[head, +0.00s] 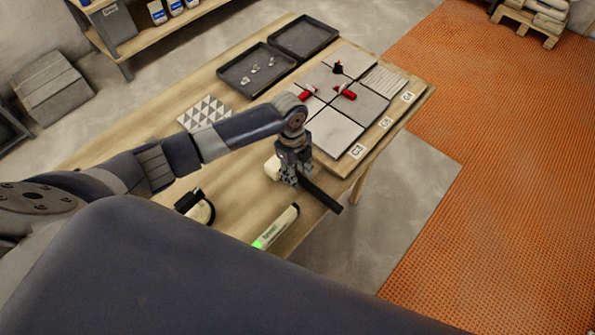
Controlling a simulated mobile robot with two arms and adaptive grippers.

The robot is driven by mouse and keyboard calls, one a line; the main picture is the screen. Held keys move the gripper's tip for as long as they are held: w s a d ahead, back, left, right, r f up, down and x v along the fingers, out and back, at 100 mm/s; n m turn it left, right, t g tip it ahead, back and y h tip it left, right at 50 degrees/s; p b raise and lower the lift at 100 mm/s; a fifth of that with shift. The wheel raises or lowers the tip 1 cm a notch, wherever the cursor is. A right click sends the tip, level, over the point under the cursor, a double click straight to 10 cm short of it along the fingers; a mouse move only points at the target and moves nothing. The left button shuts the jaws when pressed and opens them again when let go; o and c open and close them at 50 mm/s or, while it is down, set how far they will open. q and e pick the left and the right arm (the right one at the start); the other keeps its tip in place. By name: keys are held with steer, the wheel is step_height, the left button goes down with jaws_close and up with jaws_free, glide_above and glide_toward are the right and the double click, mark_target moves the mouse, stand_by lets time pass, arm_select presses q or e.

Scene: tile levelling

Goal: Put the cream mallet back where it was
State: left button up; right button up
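The cream mallet has a pale cream head (272,168) and a black handle (322,196), and is at the near right side of the wooden table. My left gripper (289,181) comes down over the handle close to the head and looks shut on it. The handle slants toward the lower right and shows past the table edge. The fingers hide the joint of head and handle. I cannot tell whether the mallet touches the table. My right gripper is out of view.
On the table (240,205) are a tiled board (334,132) with red and black pieces, two dark trays (303,37), a triangle-patterned tile (204,112), a pale tube with a green end (275,227) and a black-and-white item (195,205). Bare wood lies left of the gripper.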

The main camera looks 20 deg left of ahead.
arm_select(q)
step_height(320, 180, up, 12)
steer(key=a+b, duration=0.1)
steer(key=shift+w+b, duration=0.25)
steer(key=shift+b, duration=0.05)
steer(key=shift+a, duration=0.1)
stand_by(0.3)
